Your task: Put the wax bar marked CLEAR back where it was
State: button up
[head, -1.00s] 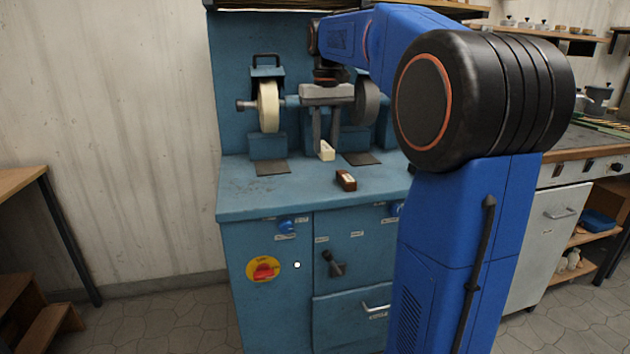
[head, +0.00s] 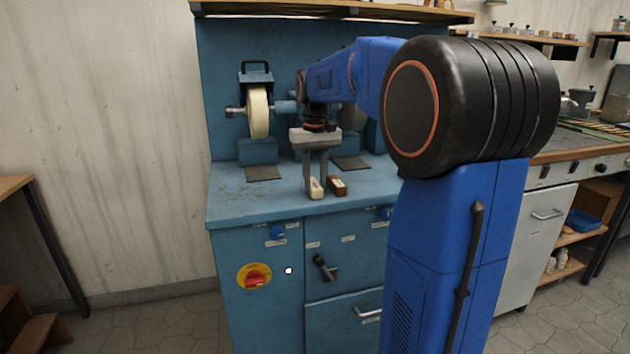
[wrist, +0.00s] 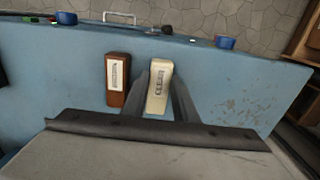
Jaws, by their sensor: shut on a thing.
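The cream wax bar (wrist: 159,88) marked CLEAR is between the fingers of my gripper (wrist: 158,95) in the wrist view. In the head view the same bar (head: 316,188) is at the fingertips of my gripper (head: 316,186), low at the front of the blue bench top. My gripper is shut on it. Whether its underside touches the bench top cannot be told. A brown bar (head: 337,186) with a white label lies close beside it on the right. In the wrist view the brown bar (wrist: 118,80) is on the left.
The blue bench (head: 235,205) carries a cream polishing wheel (head: 258,112) at the back left, and a grey wheel is partly hidden behind my arm. Dark pads (head: 263,173) lie below the wheels. The bench top's left front is clear.

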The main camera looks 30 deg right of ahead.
aim_at(315, 186)
jog(key=o, duration=1.1)
jog(key=shift+f, duration=0.1)
jog(key=shift+c, duration=0.2)
notch_tip(315, 186, up, 12)
jog(key=s+a+f+n+t, duration=0.1)
jog(key=s+a+f, duration=0.4)
jog(key=s, duration=0.3)
jog(key=s+a+f+n+t, duration=0.1)
jog(key=s+a+f, duration=0.35)
jog(key=s, duration=0.25)
jog(key=s+a+f+n+t, duration=0.1)
jog(key=s+a+f, duration=0.4)
jog(key=s+f, duration=0.8)
notch_tip(315, 186, down, 2)
jog(key=shift+s+a+f+t, duration=0.1)
jog(key=shift+s+a+t, duration=0.25)
jog(key=shift+t, duration=0.45)
